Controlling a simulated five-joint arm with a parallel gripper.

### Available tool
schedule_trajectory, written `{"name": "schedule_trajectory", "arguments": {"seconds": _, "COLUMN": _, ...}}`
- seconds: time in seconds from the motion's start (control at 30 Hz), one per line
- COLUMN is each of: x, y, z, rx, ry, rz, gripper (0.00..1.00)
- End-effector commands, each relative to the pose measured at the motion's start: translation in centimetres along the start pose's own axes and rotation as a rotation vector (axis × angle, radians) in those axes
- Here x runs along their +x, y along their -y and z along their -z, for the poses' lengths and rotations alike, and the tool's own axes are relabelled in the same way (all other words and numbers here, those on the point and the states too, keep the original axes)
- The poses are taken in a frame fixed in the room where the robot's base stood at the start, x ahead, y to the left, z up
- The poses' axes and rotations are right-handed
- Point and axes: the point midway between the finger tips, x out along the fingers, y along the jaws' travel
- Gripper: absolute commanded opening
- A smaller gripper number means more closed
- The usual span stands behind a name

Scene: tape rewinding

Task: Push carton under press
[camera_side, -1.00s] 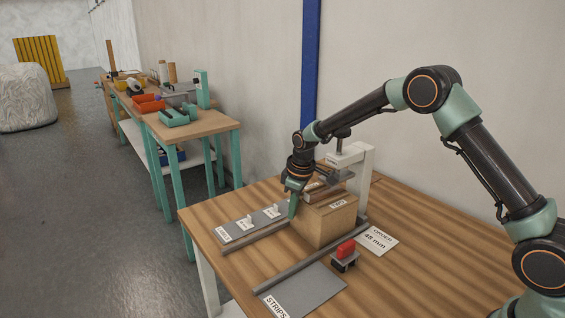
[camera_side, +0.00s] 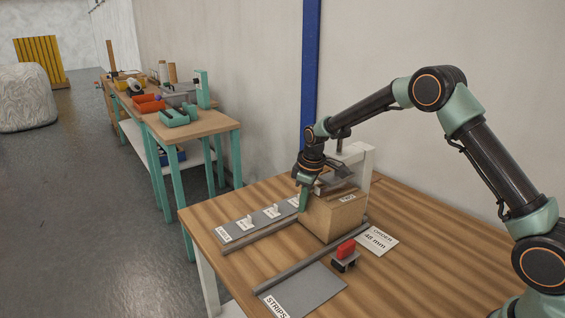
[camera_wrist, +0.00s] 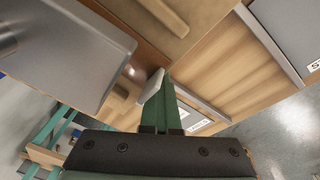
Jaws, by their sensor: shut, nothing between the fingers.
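The brown carton (camera_side: 335,215) stands on the wooden table between two grey rails, a label on its top. The press (camera_side: 358,158), a white frame with a dark knob and a grey plate, stands at the far end of the rails. The plate (camera_side: 334,178) overhangs part of the carton's top in this view. My gripper (camera_side: 304,204) is shut and empty, fingers down at the carton's left side; whether they touch it is unclear. In the wrist view, the gripper's green fingers (camera_wrist: 168,105) show below the carton (camera_wrist: 195,15) and beside the grey press plate (camera_wrist: 75,45).
A grey plate with labels and white pegs (camera_side: 250,222) lies left of the carton. In front are a red-handled stamp (camera_side: 346,252), a grey STRIPS mat (camera_side: 305,290) and an order card (camera_side: 377,239). A second bench (camera_side: 200,124) stands behind.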

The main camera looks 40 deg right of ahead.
Motion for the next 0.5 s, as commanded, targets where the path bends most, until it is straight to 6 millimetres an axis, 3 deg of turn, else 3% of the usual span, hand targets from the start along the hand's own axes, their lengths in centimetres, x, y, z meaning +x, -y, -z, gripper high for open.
{"name": "schedule_trajectory", "arguments": {"seconds": 0.1, "x": 0.52, "y": -1.26, "z": -1.15, "rx": 0.02, "ry": 0.009, "rz": -0.001, "gripper": 0.0}}
{"name": "schedule_trajectory", "arguments": {"seconds": 0.5, "x": 0.63, "y": -1.8, "z": -1.56, "rx": 0.018, "ry": 0.011, "rz": -0.002, "gripper": 0.0}}
